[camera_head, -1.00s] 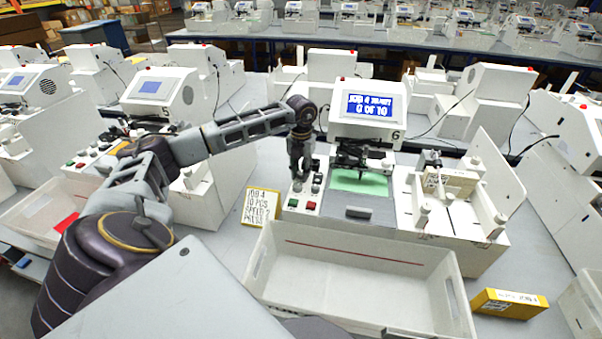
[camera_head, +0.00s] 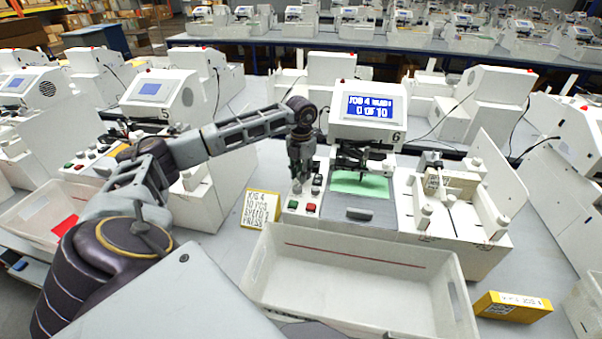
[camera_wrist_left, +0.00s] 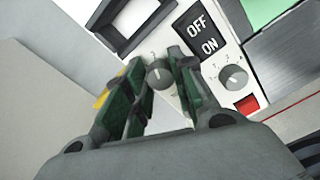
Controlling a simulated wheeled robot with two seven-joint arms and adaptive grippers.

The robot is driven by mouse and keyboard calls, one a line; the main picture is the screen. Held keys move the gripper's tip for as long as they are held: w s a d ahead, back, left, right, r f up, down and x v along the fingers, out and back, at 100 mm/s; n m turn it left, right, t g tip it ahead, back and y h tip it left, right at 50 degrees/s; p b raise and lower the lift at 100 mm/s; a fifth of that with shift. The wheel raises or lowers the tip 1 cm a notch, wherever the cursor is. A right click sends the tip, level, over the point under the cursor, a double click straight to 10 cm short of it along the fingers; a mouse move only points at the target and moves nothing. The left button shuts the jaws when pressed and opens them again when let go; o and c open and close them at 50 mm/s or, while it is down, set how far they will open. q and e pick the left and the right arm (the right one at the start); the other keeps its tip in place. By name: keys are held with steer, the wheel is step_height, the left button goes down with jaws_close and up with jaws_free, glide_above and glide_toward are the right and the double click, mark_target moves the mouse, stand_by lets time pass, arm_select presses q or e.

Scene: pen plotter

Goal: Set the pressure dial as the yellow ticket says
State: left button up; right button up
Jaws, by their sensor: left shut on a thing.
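The yellow ticket (camera_head: 261,208) stands at the left of machine 6 (camera_head: 366,128). It reads JOB 4, 10 PCS, then speed and press lines whose values are too small to read. My left gripper (camera_head: 299,178) is over the machine's control panel (camera_head: 296,210). In the left wrist view its fingers (camera_wrist_left: 157,68) are closed around a grey dial (camera_wrist_left: 159,75); I cannot read its label, and its scale is mostly hidden. A second grey dial (camera_wrist_left: 233,77) with numbers around it is free, beside the OFF/ON switch (camera_wrist_left: 202,36). My right gripper is not in view.
The machine's screen (camera_head: 370,107) shows job 4 and 0 of 10. A red button (camera_wrist_left: 247,104) is close to the free dial. An empty white bin (camera_head: 350,262) stands in front, with a yellow box (camera_head: 512,306) at its right. Other machines stand on both sides.

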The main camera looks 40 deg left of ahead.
arm_select(q)
steer(key=o, duration=0.8)
steer(key=shift+c, duration=0.2)
steer(key=shift+r, duration=0.2)
step_height(320, 180, up, 12)
steer(key=shift+f, duration=0.15)
stand_by(0.5)
